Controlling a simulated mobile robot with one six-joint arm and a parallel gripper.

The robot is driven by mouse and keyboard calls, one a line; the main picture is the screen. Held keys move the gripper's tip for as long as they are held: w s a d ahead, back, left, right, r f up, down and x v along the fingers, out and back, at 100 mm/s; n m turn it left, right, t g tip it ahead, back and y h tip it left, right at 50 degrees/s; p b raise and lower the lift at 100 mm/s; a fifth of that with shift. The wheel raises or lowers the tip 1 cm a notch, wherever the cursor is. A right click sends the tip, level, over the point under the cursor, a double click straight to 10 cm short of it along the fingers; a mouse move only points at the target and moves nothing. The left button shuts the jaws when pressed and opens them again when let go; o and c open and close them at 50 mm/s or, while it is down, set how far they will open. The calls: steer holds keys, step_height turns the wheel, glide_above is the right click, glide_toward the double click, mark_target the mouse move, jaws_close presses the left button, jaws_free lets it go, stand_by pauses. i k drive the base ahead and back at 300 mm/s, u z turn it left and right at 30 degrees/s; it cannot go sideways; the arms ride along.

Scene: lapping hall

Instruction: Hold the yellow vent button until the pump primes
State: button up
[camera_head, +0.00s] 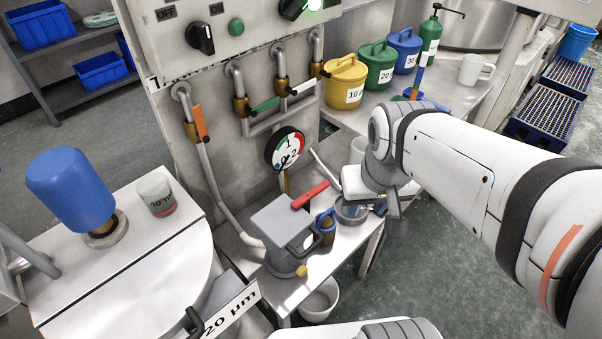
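The yellow vent button (301,271) is a small knob low on the front right side of a grey pump unit (284,228) on the metal bench. A red lever handle (310,195) sticks out at the top of the pump. A round pressure gauge (284,148) with red and green zones is on the panel behind. My gripper (394,216) hangs at the end of my white arm, to the right of the pump and higher in the picture than the button. It is apart from the button. Its fingers are too small and edge-on to tell open from shut.
A brown bottle (325,226) and a grey bowl (351,211) stand right of the pump, near my gripper. A white bucket (320,300) is below the bench edge. Valve pipes with an orange handle (200,123) run up the panel. Yellow (345,82), green and blue canisters stand behind.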

mark_target(302, 270)
steer(key=z, duration=0.1)
steer(key=k, duration=0.65)
steer(key=u, duration=0.35)
steer(key=i, duration=0.5)
steer(key=u, duration=0.05)
steer(key=k, duration=0.5)
steer(key=u, duration=0.6)
steer(key=i, duration=0.35)
steer(key=z, duration=0.25)
